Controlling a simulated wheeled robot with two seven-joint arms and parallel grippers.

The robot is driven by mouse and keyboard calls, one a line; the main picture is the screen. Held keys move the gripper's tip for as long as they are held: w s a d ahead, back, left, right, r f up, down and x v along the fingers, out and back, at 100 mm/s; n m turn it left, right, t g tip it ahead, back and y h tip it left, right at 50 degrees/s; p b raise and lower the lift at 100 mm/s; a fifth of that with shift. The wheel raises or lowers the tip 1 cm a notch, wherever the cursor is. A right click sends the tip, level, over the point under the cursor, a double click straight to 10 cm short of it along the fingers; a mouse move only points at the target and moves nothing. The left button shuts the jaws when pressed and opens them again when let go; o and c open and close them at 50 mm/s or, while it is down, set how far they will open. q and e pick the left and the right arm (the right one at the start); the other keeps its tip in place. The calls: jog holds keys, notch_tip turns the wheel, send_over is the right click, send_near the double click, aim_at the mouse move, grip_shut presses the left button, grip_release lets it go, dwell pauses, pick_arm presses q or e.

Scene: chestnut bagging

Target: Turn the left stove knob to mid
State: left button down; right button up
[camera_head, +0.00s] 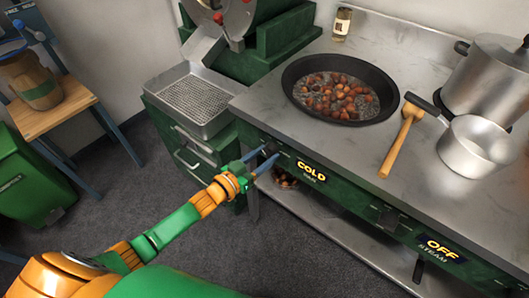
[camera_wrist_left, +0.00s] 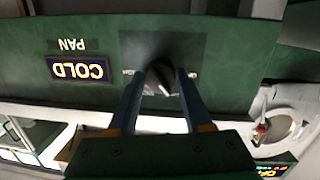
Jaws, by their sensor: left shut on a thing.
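The left stove knob (camera_wrist_left: 158,78) is dark with a pale pointer edge and sits on a dark square plate on the green stove front. The pan display (camera_head: 311,171) beside it reads COLD; it shows upside down in the left wrist view (camera_wrist_left: 77,69). My left gripper (camera_head: 259,158) is at the knob, its two blue fingers on either side of it, shut on it. My right gripper is not in view.
Another display (camera_head: 441,249) reads OFF STEAM. A metal tray (camera_head: 197,99) stands left of the stove.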

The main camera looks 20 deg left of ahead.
pick_arm(q)
jog(key=m+p, duration=0.1)
jog(key=m, duration=0.2)
jog(key=shift+r+y, duration=0.1)
jog(key=shift+y, duration=0.3)
jog(key=m, duration=0.3)
jog(key=shift+y, duration=0.4)
jog(key=m, duration=0.3)
jog(key=shift+m, duration=0.3)
jog(key=shift+m+t+y, duration=0.4)
jog(key=shift+m+y, duration=0.1)
jog(key=shift+m, duration=0.8)
jog(key=shift+c, duration=1.6)
grip_release()
